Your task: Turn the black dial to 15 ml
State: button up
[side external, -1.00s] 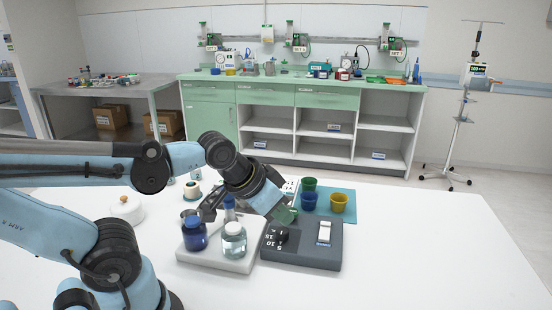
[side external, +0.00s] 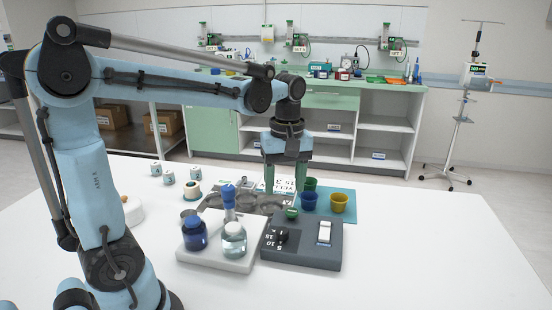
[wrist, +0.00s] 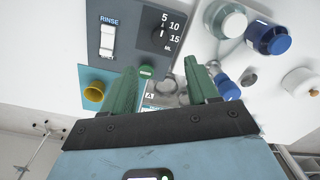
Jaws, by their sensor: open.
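The black dial (side external: 279,235) sits on the left part of a dark grey control box (side external: 325,252), beside the printed marks 5, 10 and 15. In the wrist view the dial (wrist: 159,34) lies next to 5, 10, 15 and ML. Its pointer is too small to read for sure. My gripper (side external: 285,186) points down behind the box, raised and apart from the dial. Its green fingers are spread with nothing held between them; they also show in the wrist view (wrist: 161,78).
A white rocker switch (side external: 324,233) and a green button (side external: 291,213) are on the box. Blue and clear jars stand on a white tray (side external: 240,264) to the left. Green, blue and yellow cups stand on a blue mat (side external: 340,207). The table's front right is clear.

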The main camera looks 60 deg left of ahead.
aim_at(282, 230)
jog(key=shift+s+f, duration=0.15)
jog(key=shift+f, duration=5.85)
jog(key=c, duration=1)
jog(key=shift+c, duration=0.2)
